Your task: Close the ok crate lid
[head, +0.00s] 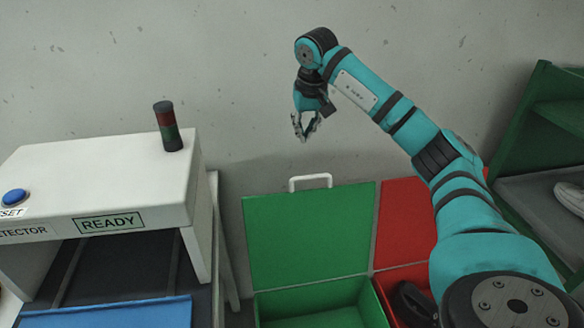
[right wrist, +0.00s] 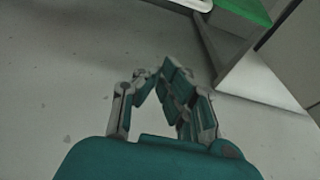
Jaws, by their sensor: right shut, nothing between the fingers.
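The green crate (head: 322,318) stands at the bottom centre of the head view. Its green lid (head: 308,235) is open and raised behind the crate's opening, with a white handle (head: 310,182) on its top edge. My right gripper (head: 304,136) is shut and empty, above the handle and apart from it. In the right wrist view the right gripper (right wrist: 170,72) shows its fingers together. A strip of the green lid (right wrist: 245,10) and part of the white handle (right wrist: 192,4) show at that view's top edge. My left gripper is not in view.
A red crate with a raised red lid (head: 404,222) stands right of the green one, partly hidden by my right arm; a dark shoe (head: 412,302) lies in it. A white detector (head: 110,190) marked READY stands left. A green rack (head: 545,115) stands right.

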